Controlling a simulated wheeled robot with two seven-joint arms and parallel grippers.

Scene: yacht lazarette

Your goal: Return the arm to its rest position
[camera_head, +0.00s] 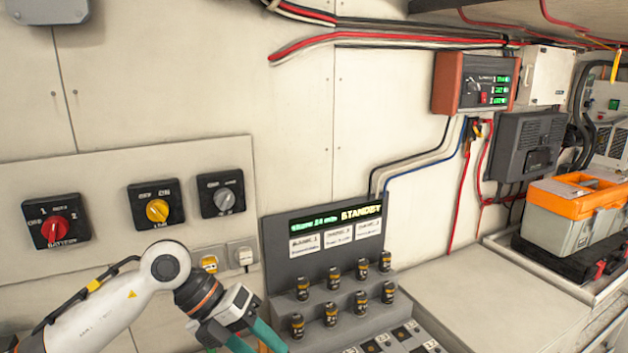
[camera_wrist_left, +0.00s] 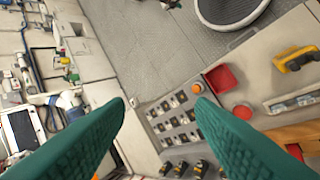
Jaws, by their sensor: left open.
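My left arm comes in from the lower left in the head view. Its left gripper (camera_head: 258,342) has green fingers, cut off by the bottom edge, in front of the stepped panel. In the left wrist view the two green fingers of the left gripper (camera_wrist_left: 164,101) stand wide apart with nothing between them. The stepped panel (camera_head: 276,245) carries a screen reading STANDBY and rows of dark cylinders (camera_head: 332,315). The panel's switch rows (camera_wrist_left: 170,118) show beyond the fingertips in the wrist view. My right gripper is not in view.
Red, yellow and grey rotary switches (camera_head: 157,211) sit on the wall by the arm. An orange and grey toolbox (camera_head: 573,214) stands at the right. The pale counter (camera_head: 480,300) right of the panel is clear. A red tray (camera_wrist_left: 223,79) and a yellow tool (camera_wrist_left: 296,58) show in the wrist view.

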